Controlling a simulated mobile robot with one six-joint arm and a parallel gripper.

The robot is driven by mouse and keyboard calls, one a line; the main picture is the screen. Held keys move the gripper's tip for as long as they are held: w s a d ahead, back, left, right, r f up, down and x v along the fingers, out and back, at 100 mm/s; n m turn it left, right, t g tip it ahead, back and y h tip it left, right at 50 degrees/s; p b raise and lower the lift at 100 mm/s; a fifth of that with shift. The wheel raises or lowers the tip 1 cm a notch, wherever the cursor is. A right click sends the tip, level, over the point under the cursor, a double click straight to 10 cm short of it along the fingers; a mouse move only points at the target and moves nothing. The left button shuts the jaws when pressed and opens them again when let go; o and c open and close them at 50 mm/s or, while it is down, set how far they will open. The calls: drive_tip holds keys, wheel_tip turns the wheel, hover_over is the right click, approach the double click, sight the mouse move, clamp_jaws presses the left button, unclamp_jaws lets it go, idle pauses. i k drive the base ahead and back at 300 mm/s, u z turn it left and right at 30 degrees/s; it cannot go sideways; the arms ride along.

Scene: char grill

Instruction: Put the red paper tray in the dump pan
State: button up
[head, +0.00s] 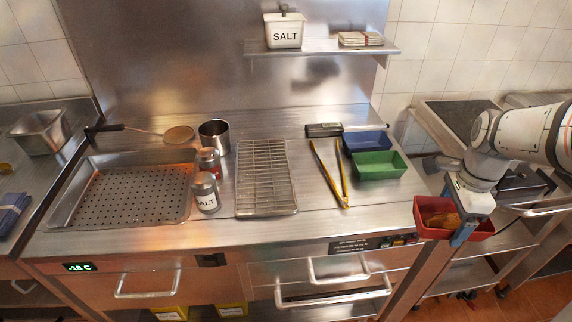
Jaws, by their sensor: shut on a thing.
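The red paper tray (427,222) is at the right, past the counter's right front corner, with orange-brown food in it. My gripper (463,228) is shut on the tray's side nearest the camera and holds it about level, in the air. One finger shows outside the tray wall; the other is hidden. A wide, shallow steel pan with a perforated floor, which I take for the dump pan (128,196), sits at the counter's left end. It looks empty and is far to the left of my gripper.
Salt shaker (206,196), second shaker (209,161) and steel cup (214,136) stand right of the pan. A wire rack (266,178), tongs (329,174), green tray (379,165) and blue tray (366,141) lie between. A skimmer (178,134) lies behind the pan.

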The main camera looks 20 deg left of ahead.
sight(151, 206)
drive_tip(key=z, duration=1.55)
drive_tip(key=k, duration=1.75)
drive_tip(key=u, duration=2.35)
drive_tip(key=i, duration=0.65)
drive_tip(key=u, duration=0.15)
